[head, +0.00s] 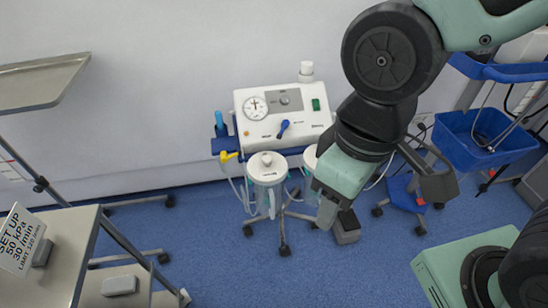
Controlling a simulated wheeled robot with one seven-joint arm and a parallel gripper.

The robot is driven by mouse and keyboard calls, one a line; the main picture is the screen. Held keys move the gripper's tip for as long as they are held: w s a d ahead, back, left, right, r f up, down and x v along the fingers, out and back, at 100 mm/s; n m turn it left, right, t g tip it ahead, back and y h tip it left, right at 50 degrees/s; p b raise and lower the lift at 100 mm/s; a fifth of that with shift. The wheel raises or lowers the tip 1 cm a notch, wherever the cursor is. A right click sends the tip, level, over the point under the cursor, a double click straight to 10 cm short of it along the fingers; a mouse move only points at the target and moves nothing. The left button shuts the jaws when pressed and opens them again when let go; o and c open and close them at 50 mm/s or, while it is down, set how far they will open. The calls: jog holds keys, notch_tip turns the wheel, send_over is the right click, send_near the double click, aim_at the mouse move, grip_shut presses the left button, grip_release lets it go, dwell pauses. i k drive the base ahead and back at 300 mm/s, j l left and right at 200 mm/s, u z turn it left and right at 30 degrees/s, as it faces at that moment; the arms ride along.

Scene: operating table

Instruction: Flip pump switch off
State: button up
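The pump (283,115) is a white box on a wheeled stand in front of the wall. Its front has a round gauge (255,108), a blue lever (283,128), a dark knob (285,100) and a green switch (316,104) near its right edge. The switch's position is too small to read. My gripper (336,219) points down, to the right of and below the pump's panel in the picture, apart from the switch. Its body partly covers a jar under the pump. I cannot tell whether the fingers are apart or what the gap holds.
A clear jar (267,180) with tubing hangs below the pump. A metal cart with a sign (20,240) stands at left, beneath a raised tray (40,82). A blue basket (485,135) on a stand is at right. Blue floor (215,260) is open in front.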

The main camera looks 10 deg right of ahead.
aim_at(316, 103)
jog(key=i+l, duration=0.55)
jog(key=i, duration=0.3)
